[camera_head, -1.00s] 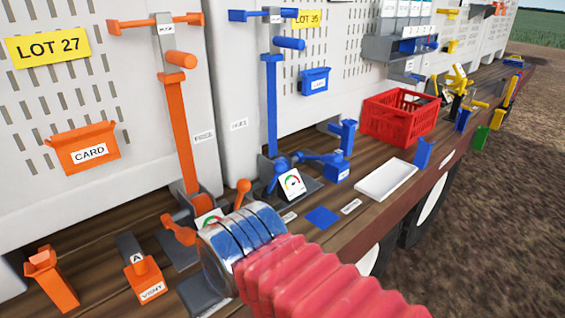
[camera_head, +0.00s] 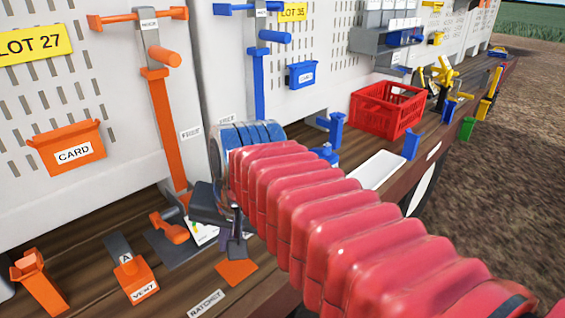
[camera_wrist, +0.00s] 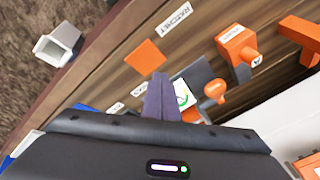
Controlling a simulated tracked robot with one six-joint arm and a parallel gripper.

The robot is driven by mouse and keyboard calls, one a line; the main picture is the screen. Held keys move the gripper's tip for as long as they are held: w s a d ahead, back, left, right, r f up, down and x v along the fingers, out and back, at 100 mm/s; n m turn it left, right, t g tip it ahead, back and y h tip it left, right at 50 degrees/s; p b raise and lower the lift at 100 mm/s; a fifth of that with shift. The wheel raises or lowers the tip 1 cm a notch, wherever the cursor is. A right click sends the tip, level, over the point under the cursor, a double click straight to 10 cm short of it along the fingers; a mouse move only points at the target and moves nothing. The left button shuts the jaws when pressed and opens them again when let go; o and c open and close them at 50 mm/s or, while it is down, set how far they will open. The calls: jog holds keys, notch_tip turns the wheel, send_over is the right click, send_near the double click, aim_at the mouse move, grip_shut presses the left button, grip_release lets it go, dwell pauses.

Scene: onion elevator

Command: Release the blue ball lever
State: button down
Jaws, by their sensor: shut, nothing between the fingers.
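The blue ball lever does not show clearly now; my sleeved arm covers its place at the foot of the blue upright (camera_head: 259,88) in the head view. My gripper (camera_head: 236,248) is shut and empty, low over the plank deck beside the orange station. In the wrist view its fingers (camera_wrist: 160,90) lie together near the orange ball lever (camera_wrist: 214,92) and a gauge card (camera_wrist: 183,95), apart from the lever. The orange ball lever (camera_head: 172,230) is left of the fingers in the head view. Blue parts at the wrist view's lower left are too cut off to name.
An orange square (camera_head: 236,272) and a RATCHET label lie in front of the fingers. The orange VENT box (camera_head: 136,279) stands left. The red crate (camera_head: 385,110), white tray (camera_head: 378,169) and blue bracket (camera_head: 331,129) stand right. The deck edge drops to soil.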

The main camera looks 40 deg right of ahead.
jog(key=d+r+m, duration=0.6)
jog(key=d+m, duration=0.5)
jog(key=m, duration=0.1)
jog(key=s+d+r+m+t+y, duration=0.1)
jog(key=d+r+m, duration=0.5)
jog(key=d+m, duration=0.5)
jog(key=shift+d+r+m, duration=0.15)
jog(key=shift+d+m, duration=0.25)
jog(key=shift+m, duration=0.2)
